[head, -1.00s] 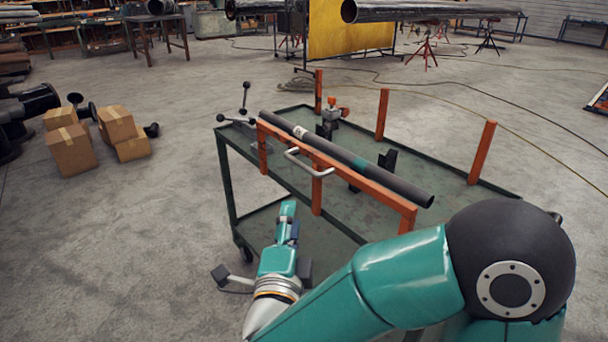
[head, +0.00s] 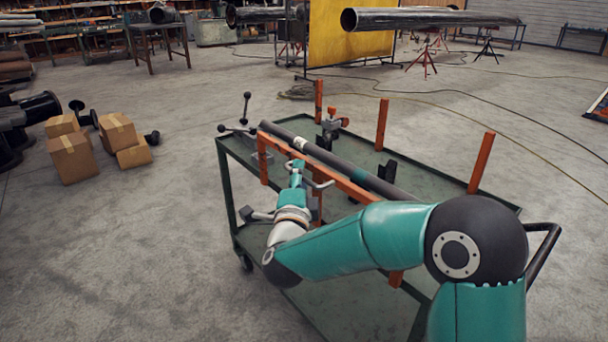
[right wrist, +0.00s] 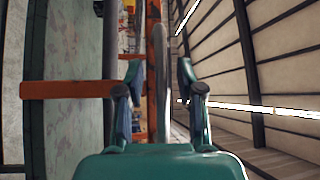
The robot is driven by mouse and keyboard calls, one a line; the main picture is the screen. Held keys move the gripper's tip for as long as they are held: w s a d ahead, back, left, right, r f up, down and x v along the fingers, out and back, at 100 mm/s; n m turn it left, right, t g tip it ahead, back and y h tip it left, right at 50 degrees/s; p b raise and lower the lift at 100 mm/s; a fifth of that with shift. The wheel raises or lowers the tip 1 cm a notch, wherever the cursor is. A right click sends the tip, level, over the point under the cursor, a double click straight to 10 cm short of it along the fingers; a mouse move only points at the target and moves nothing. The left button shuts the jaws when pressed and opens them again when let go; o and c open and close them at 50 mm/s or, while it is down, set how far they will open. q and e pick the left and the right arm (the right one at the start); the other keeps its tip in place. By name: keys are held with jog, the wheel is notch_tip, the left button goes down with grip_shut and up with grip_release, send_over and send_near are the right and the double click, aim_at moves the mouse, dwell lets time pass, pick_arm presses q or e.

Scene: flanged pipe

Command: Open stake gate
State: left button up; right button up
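The stake gate is an orange frame (head: 345,185) along the near side of a green cart. Its grey bar handle (head: 322,184) faces me, partly hidden by my right gripper (head: 297,168). In the right wrist view the handle (right wrist: 161,85) runs between the two spread fingers of the right gripper (right wrist: 160,75). A gap shows on both sides of the handle, so the gripper is open around it. My left gripper is not in view.
A dark pipe (head: 345,166) lies on the cart (head: 430,184) just behind the gate. Orange stakes (head: 482,163) stand on the far side. A lever-handled tool (head: 246,108) is at the left end. Cardboard boxes (head: 73,157) sit on the floor at left.

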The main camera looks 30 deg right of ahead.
jog(key=shift+d, duration=0.1)
grip_shut()
dwell(0.3)
